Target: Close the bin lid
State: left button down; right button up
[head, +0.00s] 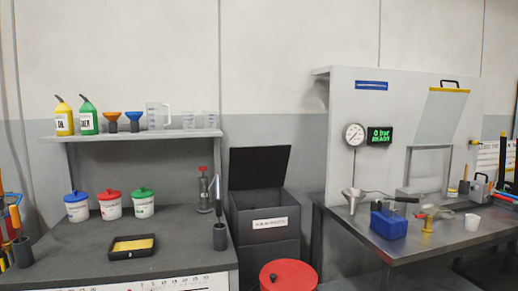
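A dark grey bin (263,222) with a white label on its front stands on the floor between two workbenches, a little right of the left bench. Its black lid (259,168) stands raised at the back, so the bin is open at the top. The inside of the bin looks dark, and I cannot tell what it holds. Neither of my grippers shows in the head view.
A red round lid (288,275) on a drum stands in front of the bin. The left bench (185,240) holds tubs, a black tray (132,247) and a grey cup. The right bench (400,250) holds a blue box (388,224) and a funnel.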

aim_at(256, 167)
jog(key=z, duration=0.75)
jog(key=i, duration=0.5)
jog(key=z, duration=0.7)
jog(key=i, duration=0.9)
jog(key=u, duration=0.55)
jog(key=i, duration=0.6)
jog(key=u, duration=0.45)
